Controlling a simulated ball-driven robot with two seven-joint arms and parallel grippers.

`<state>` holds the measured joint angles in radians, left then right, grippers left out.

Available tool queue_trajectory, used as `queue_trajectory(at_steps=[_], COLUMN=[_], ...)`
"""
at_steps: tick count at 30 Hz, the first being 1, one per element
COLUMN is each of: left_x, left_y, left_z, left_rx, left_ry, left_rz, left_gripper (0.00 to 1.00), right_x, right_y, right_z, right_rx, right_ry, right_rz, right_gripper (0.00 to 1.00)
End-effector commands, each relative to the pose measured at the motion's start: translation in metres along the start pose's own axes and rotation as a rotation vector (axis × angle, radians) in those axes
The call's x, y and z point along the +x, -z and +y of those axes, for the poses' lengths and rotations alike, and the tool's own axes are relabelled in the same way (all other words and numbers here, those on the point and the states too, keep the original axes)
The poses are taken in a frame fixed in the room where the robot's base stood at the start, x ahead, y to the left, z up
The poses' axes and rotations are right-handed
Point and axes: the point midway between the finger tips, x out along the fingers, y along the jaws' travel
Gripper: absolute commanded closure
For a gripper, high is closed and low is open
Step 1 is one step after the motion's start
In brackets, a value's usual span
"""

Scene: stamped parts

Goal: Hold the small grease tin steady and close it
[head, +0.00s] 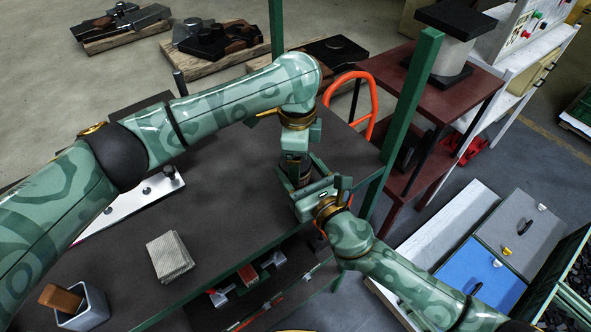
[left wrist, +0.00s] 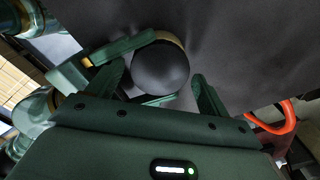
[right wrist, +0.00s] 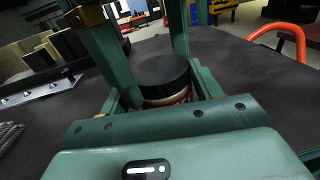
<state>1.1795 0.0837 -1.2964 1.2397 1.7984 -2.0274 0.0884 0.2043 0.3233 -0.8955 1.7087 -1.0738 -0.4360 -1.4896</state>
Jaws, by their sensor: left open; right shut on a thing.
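The small grease tin (right wrist: 168,100) stands at the right end of the dark bench, with its round black lid (right wrist: 164,72) on top. I cannot tell whether the lid is fully tight. My right gripper (head: 304,184) comes in low from the right and is shut on the tin's body, one finger on each side. My left gripper (head: 297,172) points down from above, open, with its fingers apart on either side of the lid. The lid (left wrist: 160,68) shows between the left fingers in the left wrist view. In the head view the grippers mostly hide the tin.
A green post (head: 408,105) and an orange handle (head: 372,98) are close by on the right. A grey stack (head: 170,257), a grey box (head: 84,315) with a brown block, and a white metal strip (head: 125,203) lie farther left on the bench. The middle of the bench is clear.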

Motion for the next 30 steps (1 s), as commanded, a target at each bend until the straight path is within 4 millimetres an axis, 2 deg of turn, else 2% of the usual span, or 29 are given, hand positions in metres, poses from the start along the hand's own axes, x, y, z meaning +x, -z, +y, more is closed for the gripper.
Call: queue_trajectory(at_steps=[11, 20, 22, 25, 26, 30], left_x=[-0.041, -0.044, -0.045, -0.056, -0.063, -0.078], left_y=[-0.001, -0.001, -0.001, -0.003, -0.003, -0.004], left_z=[-0.001, 0.000, 0.000, -0.006, -0.009, -0.008], left_rx=[0.001, 0.000, 0.000, 0.000, -0.012, -0.282], left_ry=[0.002, -0.001, 0.001, 0.026, 0.036, 0.034], left_rz=[-0.003, -0.002, -0.002, -0.008, -0.011, -0.008], left_gripper=[0.17, 0.17, 0.21, 0.21, 0.21, 0.21], right_x=[0.000, 0.000, 0.000, 0.000, 0.000, 0.000], right_y=[0.001, 0.001, 0.001, 0.001, 0.001, 0.001], right_z=[-0.003, -0.002, -0.001, -0.001, -0.001, -0.001], right_rx=[-0.003, -0.002, -0.002, -0.001, -0.001, -0.001], right_ry=[0.006, 0.003, 0.003, 0.003, 0.003, 0.002], right_rz=[0.002, 0.002, 0.002, 0.002, 0.002, 0.002], right_gripper=[1.00, 1.00, 1.00, 1.00, 1.00, 1.00])
